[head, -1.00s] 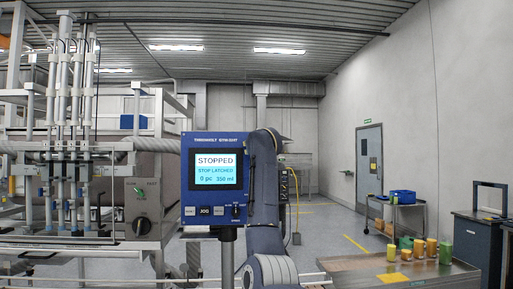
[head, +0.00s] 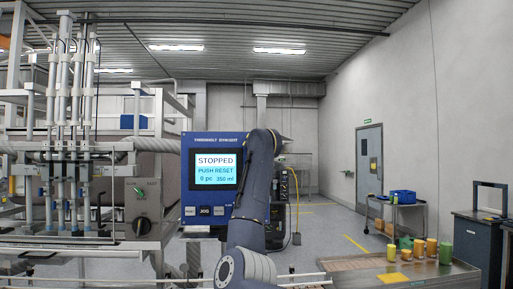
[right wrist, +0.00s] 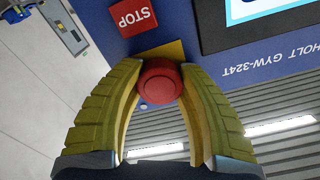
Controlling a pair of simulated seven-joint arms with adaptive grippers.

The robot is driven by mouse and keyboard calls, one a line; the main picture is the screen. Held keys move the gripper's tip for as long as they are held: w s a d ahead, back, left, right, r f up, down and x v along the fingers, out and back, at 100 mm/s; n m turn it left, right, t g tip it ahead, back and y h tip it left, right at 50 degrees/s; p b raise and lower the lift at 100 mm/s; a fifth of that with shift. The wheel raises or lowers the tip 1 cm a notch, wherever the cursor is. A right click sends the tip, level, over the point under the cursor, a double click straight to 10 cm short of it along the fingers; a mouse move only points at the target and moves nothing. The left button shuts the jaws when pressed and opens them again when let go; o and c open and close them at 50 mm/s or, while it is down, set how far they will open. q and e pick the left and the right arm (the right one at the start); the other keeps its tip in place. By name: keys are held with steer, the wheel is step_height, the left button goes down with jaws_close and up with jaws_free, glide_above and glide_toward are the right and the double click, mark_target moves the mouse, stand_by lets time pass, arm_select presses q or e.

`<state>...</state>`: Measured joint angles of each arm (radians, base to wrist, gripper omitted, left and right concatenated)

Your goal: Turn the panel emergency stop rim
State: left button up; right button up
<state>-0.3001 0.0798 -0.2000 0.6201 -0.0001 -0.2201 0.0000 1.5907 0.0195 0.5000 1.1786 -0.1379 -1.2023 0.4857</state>
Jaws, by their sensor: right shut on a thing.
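The emergency stop is a round red knob (right wrist: 160,84) by the edge of the blue control panel, over a yellow plate (right wrist: 166,51). In the right wrist view my right gripper (right wrist: 161,76) has its two yellow-green fingers closed on the knob's rim, one on each side. In the head view the blue panel (head: 187,160) stands on a post, and my right arm crosses its right part, hiding the knob. The panel screen (head: 216,172) reads STOPPED, PUSH RESET, 0 pc 350 ml. My left gripper is in neither current view.
A red STOP label (right wrist: 133,16) is beside the knob. A filling machine with a grey box (head: 143,205) stands left of the panel. A metal table (head: 400,271) with yellow, orange and green containers is at the lower right. Open floor lies behind.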

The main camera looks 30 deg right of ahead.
steer(key=shift+m, duration=0.4)
steer(key=o, duration=1.3)
steer(key=shift+v, duration=6.05)
